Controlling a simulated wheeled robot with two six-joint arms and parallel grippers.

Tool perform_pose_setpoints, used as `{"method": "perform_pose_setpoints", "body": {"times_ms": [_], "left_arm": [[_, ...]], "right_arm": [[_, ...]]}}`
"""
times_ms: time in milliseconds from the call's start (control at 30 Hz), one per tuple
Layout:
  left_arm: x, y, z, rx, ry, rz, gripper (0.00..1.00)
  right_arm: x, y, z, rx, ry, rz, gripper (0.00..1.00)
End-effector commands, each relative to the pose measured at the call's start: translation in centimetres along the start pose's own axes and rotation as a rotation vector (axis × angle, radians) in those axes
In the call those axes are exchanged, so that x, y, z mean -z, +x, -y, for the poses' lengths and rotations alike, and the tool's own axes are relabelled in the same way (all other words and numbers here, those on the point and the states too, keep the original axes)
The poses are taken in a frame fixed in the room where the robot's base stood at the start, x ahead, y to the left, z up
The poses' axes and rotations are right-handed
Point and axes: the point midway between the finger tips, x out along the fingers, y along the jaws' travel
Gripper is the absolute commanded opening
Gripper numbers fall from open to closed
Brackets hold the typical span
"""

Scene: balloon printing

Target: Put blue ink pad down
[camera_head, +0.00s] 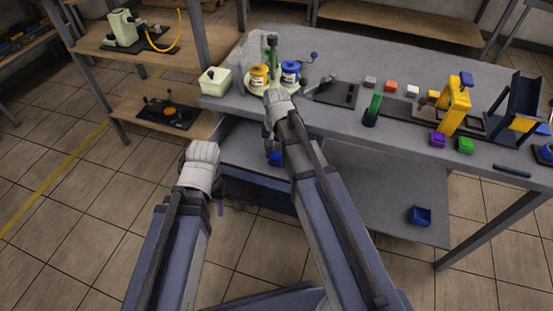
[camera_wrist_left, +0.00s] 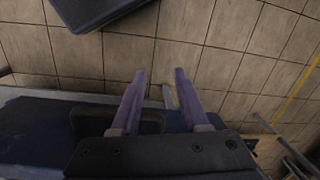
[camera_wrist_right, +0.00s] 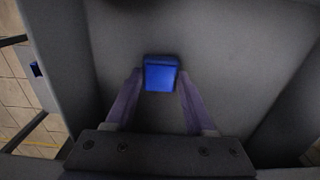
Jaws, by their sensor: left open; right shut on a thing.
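The blue ink pad (camera_wrist_right: 160,74) is a small blue block. It sits between the fingertips of my right gripper (camera_wrist_right: 158,88), which is shut on it. A plain grey surface lies beyond it; whether they touch, I cannot tell. In the head view, the blue ink pad (camera_head: 275,158) shows below my right wrist, over the grey surface under the tabletop's left part. My right gripper (camera_head: 271,148) is mostly hidden there. My left gripper (camera_wrist_left: 163,78) is open and empty over the tiled floor. In the head view, it is largely hidden behind its wrist.
The grey workbench (camera_head: 350,52) holds a yellow jar (camera_head: 259,76), a blue jar (camera_head: 290,72), a yellow press (camera_head: 455,105) and several small coloured blocks. A blue tray (camera_head: 420,215) lies on the lower shelf (camera_head: 385,205). Wooden shelves (camera_head: 150,95) stand at the left.

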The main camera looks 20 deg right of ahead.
Motion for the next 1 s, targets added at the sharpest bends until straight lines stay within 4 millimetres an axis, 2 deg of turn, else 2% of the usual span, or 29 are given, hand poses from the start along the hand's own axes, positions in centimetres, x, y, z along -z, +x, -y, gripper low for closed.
{"method": "perform_pose_setpoints", "body": {"times_ms": [33, 400, 433, 500, 700, 1000], "left_arm": [[0.03, 0.48, -0.04, 0.0, 0.0, 0.0, 0.45], [0.04, 0.69, -0.07, 0.0, 0.0, 0.0, 0.45], [0.03, 0.57, -0.05, 0.0, 0.0, 0.0, 0.45], [0.03, 0.5, -0.05, 0.0, 0.0, 0.0, 0.45], [0.03, 0.51, -0.05, 0.0, 0.0, 0.0, 0.45], [0.02, 0.35, -0.03, 0.0, 0.0, 0.0, 0.45]], "right_arm": [[0.0, 0.48, 0.0, 0.0, 0.0, 0.0, 0.14], [0.0, 0.69, 0.0, 0.0, 0.0, 0.0, 0.14], [0.0, 0.57, 0.0, 0.0, 0.0, 0.0, 0.56], [0.0, 0.51, 0.0, 0.0, 0.0, 0.0, 0.64], [0.0, 0.51, 0.0, 0.0, 0.0, 0.0, 0.84], [0.0, 0.35, 0.0, 0.0, 0.0, 0.0, 0.84]]}}
